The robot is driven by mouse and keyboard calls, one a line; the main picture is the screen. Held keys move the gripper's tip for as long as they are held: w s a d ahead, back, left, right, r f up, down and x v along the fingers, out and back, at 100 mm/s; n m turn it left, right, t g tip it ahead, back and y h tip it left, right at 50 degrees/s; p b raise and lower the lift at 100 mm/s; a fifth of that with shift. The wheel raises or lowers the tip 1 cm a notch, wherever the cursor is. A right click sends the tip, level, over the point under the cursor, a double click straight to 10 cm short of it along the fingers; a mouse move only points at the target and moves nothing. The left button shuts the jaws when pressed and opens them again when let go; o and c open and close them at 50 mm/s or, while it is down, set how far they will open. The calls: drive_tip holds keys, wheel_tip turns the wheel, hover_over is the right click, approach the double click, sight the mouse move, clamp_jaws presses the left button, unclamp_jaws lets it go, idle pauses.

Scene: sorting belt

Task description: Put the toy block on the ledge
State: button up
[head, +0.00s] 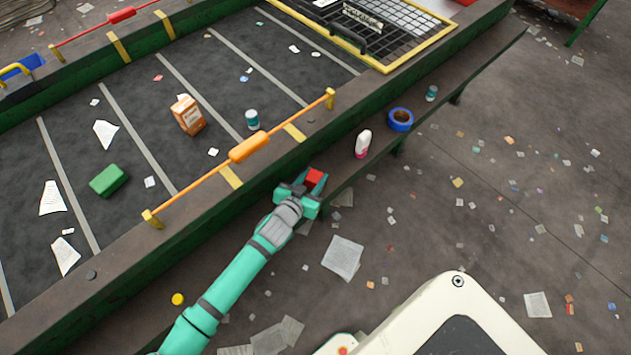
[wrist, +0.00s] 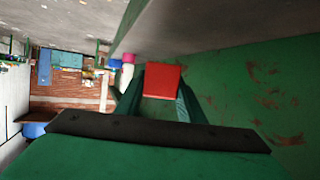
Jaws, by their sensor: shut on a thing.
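The red toy block (head: 315,176) is between the teal fingers of my gripper (head: 312,186), which is shut on it. In the wrist view the block's red face (wrist: 163,77) shows between the two dark green fingers (wrist: 160,104). The ledge (head: 452,75) is a narrow grey-brown shelf along the outer green side of the belt frame. In the head view my gripper and the block overlap the ledge, to the left of the white and pink bottle. I cannot tell how high the block is above it.
On the ledge stand a white and pink bottle (head: 362,144), a blue tape roll (head: 400,120) and a small teal can (head: 431,93). The belt (head: 230,100) carries an orange carton (head: 187,115), a green block (head: 108,180) and a can (head: 252,119). An orange-handled bar (head: 249,147) runs along the belt's near edge.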

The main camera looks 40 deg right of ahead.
sight(315, 183)
drive_tip(key=shift+w+d+f, duration=0.1)
drive_tip(key=shift+d+f, duration=0.3)
drive_tip(key=shift+f, duration=0.1)
wheel_tip(315, 183, down, 3)
drive_tip(key=shift+a+r, duration=0.1)
drive_tip(key=shift+w, duration=0.15)
drive_tip(key=o, duration=1)
drive_tip(key=shift+c, duration=0.2)
drive_tip(key=shift+o, duration=0.3)
drive_tip(key=shift+a, duration=0.1)
